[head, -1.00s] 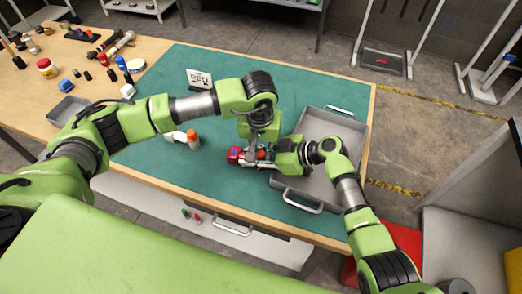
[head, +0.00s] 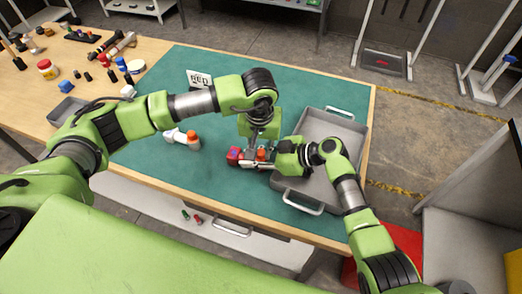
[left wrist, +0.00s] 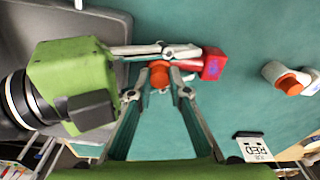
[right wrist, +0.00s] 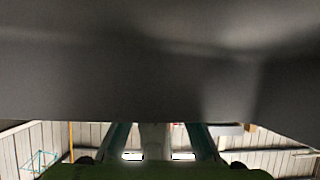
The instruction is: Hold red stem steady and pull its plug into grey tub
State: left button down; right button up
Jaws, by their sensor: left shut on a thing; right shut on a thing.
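The red stem shows as a red block with a small blue mark (head: 234,155) on the green mat; it also shows in the left wrist view (left wrist: 214,63). Its orange-red plug (left wrist: 160,73) is beside the block. My left gripper (left wrist: 160,86) comes down from above with its fingers closed around the plug. My right gripper (head: 252,163) reaches in from the right, its fingers shut on the red stem; the exact contact is partly hidden. The grey tub (head: 337,126) stands right of the stem, partly behind my right arm. The right wrist view is mostly dark grey.
A white stem with an orange cap (head: 182,138) lies left of the grippers. A card marked RED (head: 199,78) stands at the back of the mat. A small grey tray (head: 68,108) and several loose parts are on the wooden table at left. The mat's front left is clear.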

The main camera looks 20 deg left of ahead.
aim_at(261, 150)
pick_arm(q)
jog(key=shift+r, duration=0.1)
jog(key=shift+r, duration=2.15)
pick_arm(e)
jog(key=o, duration=0.9)
jog(key=v, duration=1.2)
